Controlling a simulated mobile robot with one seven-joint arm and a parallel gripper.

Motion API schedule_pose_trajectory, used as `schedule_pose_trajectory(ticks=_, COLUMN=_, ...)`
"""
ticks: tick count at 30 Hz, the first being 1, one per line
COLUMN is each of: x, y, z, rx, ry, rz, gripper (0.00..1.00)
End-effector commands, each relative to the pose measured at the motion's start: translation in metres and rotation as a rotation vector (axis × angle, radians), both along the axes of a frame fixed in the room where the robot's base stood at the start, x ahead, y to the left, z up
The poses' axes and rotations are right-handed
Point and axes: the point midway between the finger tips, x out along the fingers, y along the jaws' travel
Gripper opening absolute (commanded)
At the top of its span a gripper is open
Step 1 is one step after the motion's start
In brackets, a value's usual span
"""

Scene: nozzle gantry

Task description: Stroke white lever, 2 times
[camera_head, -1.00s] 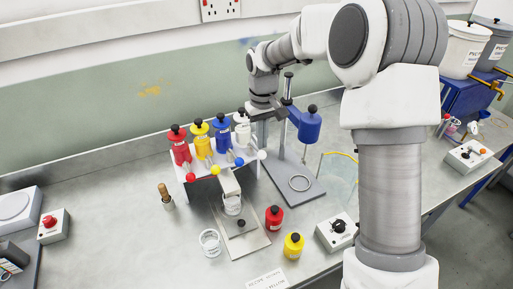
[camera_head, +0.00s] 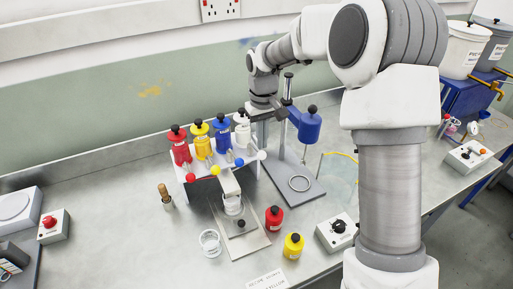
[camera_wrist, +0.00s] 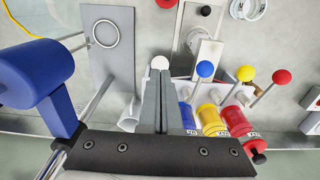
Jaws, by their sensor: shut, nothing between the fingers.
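The white lever ends in a white ball knob (camera_head: 262,155) at the right end of the row of levers on the rack. It also shows in the wrist view (camera_wrist: 160,62), just beyond my fingertips. Its rod is hidden there behind the fingers. The white bottle (camera_head: 242,128) stands above it on the rack. My gripper (camera_wrist: 161,78) is shut and empty, with the fingertips close to the knob. I cannot tell whether they touch it. In the head view the fingertips are hard to make out.
The blue (camera_head: 239,162), yellow (camera_head: 215,170) and red (camera_head: 190,177) levers stand beside the white one. A blue cylinder on a stand (camera_head: 310,125) is close on the right. A small cup (camera_head: 232,204) sits under the rack's nozzle.

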Motion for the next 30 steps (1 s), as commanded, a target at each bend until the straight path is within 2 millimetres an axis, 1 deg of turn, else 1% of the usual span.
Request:
schedule_pose_trajectory(ticks=16, x=0.000, y=0.000, z=-0.001, rx=0.000, ry=0.000, rz=0.000, gripper=0.00)
schedule_pose_trajectory(ticks=30, x=0.000, y=0.000, z=-0.023, rx=0.000, ry=0.000, rz=0.000, gripper=0.00)
